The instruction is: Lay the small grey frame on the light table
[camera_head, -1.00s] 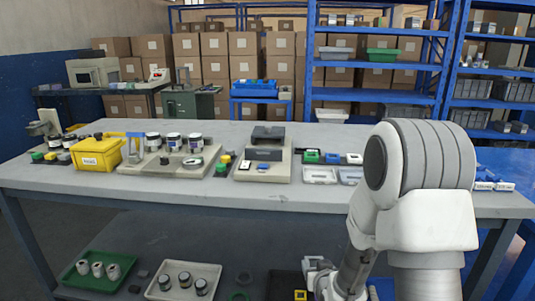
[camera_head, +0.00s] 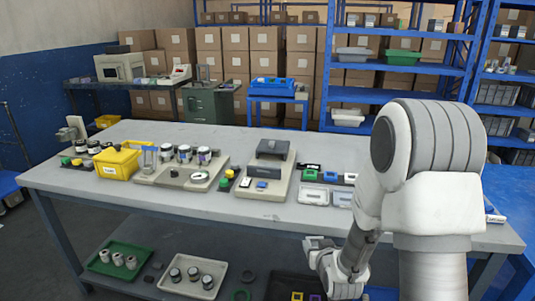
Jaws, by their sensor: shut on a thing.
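The light table (camera_head: 130,195) is the long pale grey bench across the middle of the view. My gripper (camera_head: 314,243) is low in the view, just in front of the table's near edge. It is small and partly hidden by my wrist. It is shut on a small grey piece that I take to be the small grey frame (camera_head: 318,241). The outline of this piece is hard to separate from the grey fingers.
On the tabletop are a yellow bin (camera_head: 118,162), a fixture with several jars (camera_head: 185,172), a grey press-like device (camera_head: 268,170) and small trays (camera_head: 312,195). The front strip is clear. A lower shelf holds a green tray (camera_head: 100,262) and a beige tray (camera_head: 205,290).

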